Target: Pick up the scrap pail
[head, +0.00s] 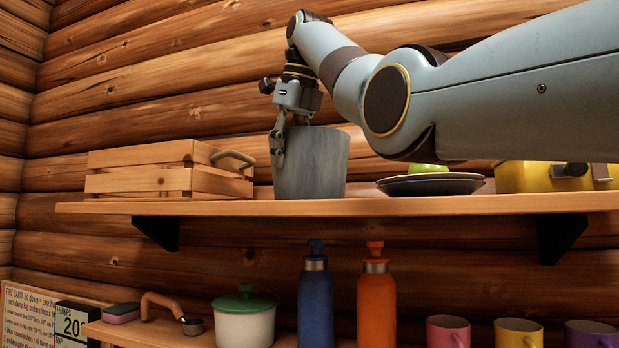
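A grey metal pail (312,168), which looks like the scrap pail, stands upright on the upper wooden shelf (420,206). My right arm comes in from the right above the shelf. My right gripper (284,138) points down at the pail's left rim. One finger hangs in front of the pail's upper left side. The other finger is largely hidden at or behind the rim, so I cannot tell whether the fingers are closed on the pail's wall. My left gripper is not in view.
A wooden crate (140,182) stands left of the pail. Dark plates (430,187) with a green item (427,168) and a yellow box (530,177) are on the right. Below are a white pot (243,322), blue bottle (316,300), orange bottle (376,305) and mugs (447,333).

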